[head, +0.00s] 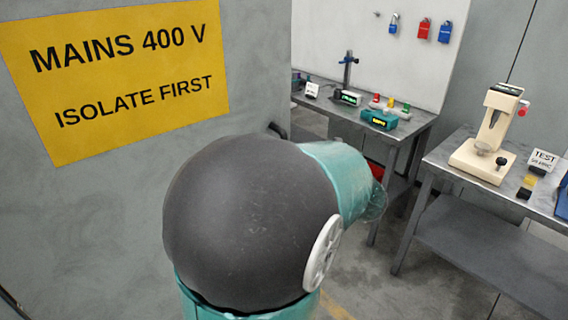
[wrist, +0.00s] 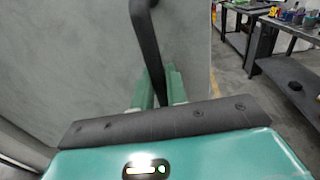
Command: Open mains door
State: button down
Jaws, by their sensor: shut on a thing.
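The mains door (head: 110,190) is a grey panel at the left of the head view. It bears a yellow sign (head: 120,75) reading "MAINS 400 V" and "ISOLATE FIRST". Its black bar handle (wrist: 147,40) runs down between the green fingers of my gripper (wrist: 160,87) in the wrist view. The gripper is shut on this handle. In the head view only a small dark piece of the handle (head: 278,130) shows; my arm covers the rest and the gripper. I cannot tell whether the door stands ajar.
A workbench (head: 410,125) with instruments stands behind, under a white board with padlocks (head: 423,28). A second grey bench (head: 480,195) at the right carries a cream press (head: 490,135) and a TEST sign (head: 542,160). Some floor shows clear between door and benches.

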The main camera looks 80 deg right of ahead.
jog(key=shift+w, duration=0.15)
jog(key=c, duration=1.5)
grip_release()
jog(key=v, duration=1.4)
jog(key=shift+d, duration=0.1)
